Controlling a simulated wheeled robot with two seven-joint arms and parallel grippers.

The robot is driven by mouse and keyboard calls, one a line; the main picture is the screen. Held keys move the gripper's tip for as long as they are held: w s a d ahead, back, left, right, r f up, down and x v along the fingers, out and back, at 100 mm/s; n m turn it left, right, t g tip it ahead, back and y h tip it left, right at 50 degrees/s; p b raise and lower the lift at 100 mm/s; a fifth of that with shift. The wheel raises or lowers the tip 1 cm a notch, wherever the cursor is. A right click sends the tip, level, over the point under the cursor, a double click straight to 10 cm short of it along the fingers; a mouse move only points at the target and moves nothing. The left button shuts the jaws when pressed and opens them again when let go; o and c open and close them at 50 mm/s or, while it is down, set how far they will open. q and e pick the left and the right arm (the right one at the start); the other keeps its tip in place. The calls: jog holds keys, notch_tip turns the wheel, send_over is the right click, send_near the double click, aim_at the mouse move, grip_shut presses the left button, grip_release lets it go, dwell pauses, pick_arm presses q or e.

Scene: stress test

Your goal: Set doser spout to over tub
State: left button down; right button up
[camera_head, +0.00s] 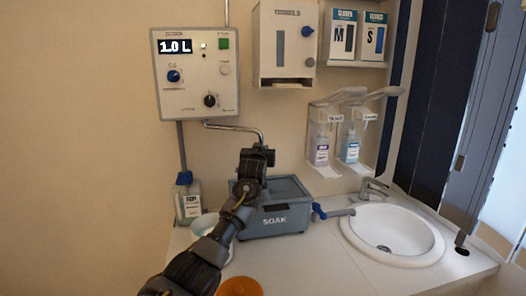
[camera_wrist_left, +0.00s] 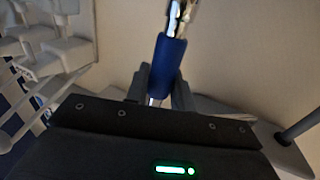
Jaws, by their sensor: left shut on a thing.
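The doser (camera_head: 197,75) is a wall box with a display reading 1.0 L. Its metal spout (camera_head: 232,127) runs out below it to the right and bends down. My left gripper (camera_head: 258,152) is shut on the spout's blue sleeve (camera_wrist_left: 167,55), seen between the fingers in the left wrist view. The grey tub (camera_head: 290,223), marked SOAK, stands on the counter below. In the head view the gripper and spout end appear above the tub's back left part; the gripper hides the spout's tip. My right gripper is not in view.
A bottle (camera_head: 188,203) stands at left below the doser. A white bowl (camera_head: 205,224) and orange disc (camera_head: 240,287) lie near my arm. A blue-handled tap (camera_head: 320,212) sits at the tub's right, beside the sink (camera_head: 392,232). Wall dispensers (camera_head: 322,148) hang behind.

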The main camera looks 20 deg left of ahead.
pick_arm(q)
jog(key=c, duration=1.2)
grip_release()
jog(key=shift+a, duration=0.1)
jog(key=shift+s+d, duration=0.2)
jog(key=shift+s, duration=0.25)
jog(key=s+d+b, duration=0.1)
jog(key=s+b, duration=0.1)
jog(key=s, duration=0.7)
jog(key=shift+s+d+b, duration=0.3)
jog(key=shift+s, duration=0.05)
